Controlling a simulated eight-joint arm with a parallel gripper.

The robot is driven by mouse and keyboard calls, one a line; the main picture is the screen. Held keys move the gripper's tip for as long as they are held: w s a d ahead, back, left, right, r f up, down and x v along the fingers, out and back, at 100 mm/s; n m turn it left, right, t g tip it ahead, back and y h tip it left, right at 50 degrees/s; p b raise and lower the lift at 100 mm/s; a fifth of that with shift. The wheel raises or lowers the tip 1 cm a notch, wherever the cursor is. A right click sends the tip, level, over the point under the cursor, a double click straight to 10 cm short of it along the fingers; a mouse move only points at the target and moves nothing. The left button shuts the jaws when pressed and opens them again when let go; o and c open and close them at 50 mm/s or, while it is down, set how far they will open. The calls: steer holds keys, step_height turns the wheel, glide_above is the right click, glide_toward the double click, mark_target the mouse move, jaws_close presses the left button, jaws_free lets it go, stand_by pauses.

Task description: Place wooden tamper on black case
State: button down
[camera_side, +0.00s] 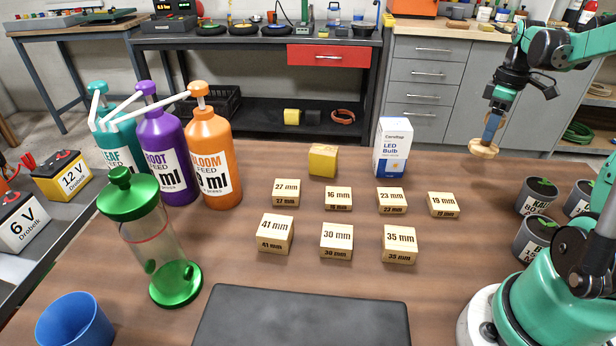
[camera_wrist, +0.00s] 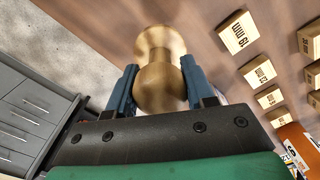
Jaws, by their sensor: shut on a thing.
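The wooden tamper (camera_side: 484,149) hangs from my gripper (camera_side: 491,127) at the right of the side view, above the back right edge of the table. Its round base points down. In the wrist view the tamper (camera_wrist: 160,72) sits between the two blue fingers of my gripper (camera_wrist: 160,88), which are shut on it. The black case (camera_side: 300,318) lies flat at the front middle of the table, far to the left of and nearer than my gripper. Its top is bare, and its front part is cut off by the picture edge.
Several wooden size blocks (camera_side: 337,240) stand mid-table between tamper and case. A bulb box (camera_side: 392,147) and a yellow block (camera_side: 323,161) stand behind them. A green-capped cylinder (camera_side: 160,240), pump bottles (camera_side: 211,155) and a blue cup (camera_side: 75,322) are left. Grey pots (camera_side: 533,238) stand right.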

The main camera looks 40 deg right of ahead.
step_height(320, 180, up, 12)
steer(key=shift+w+f, duration=0.1)
steer(key=shift+f, duration=0.05)
steer(key=w+a+r+n, duration=0.1)
steer(key=w+a+n, duration=0.2)
steer(key=a, duration=0.6)
steer(key=w+a+r+n, duration=0.1)
steer(key=w+a+n, duration=0.25)
steer(key=a, duration=0.55)
steer(key=w+a+r+n, duration=0.2)
steer(key=w+a+n, duration=0.15)
steer(key=a, duration=0.55)
steer(key=r+n, duration=0.2)
steer(key=n, duration=0.8)
glide_above(301, 343)
step_height(301, 343, down, 20)
steer(key=shift+r, duration=0.15)
steer(key=shift+c, duration=1.6)
jaws_free()
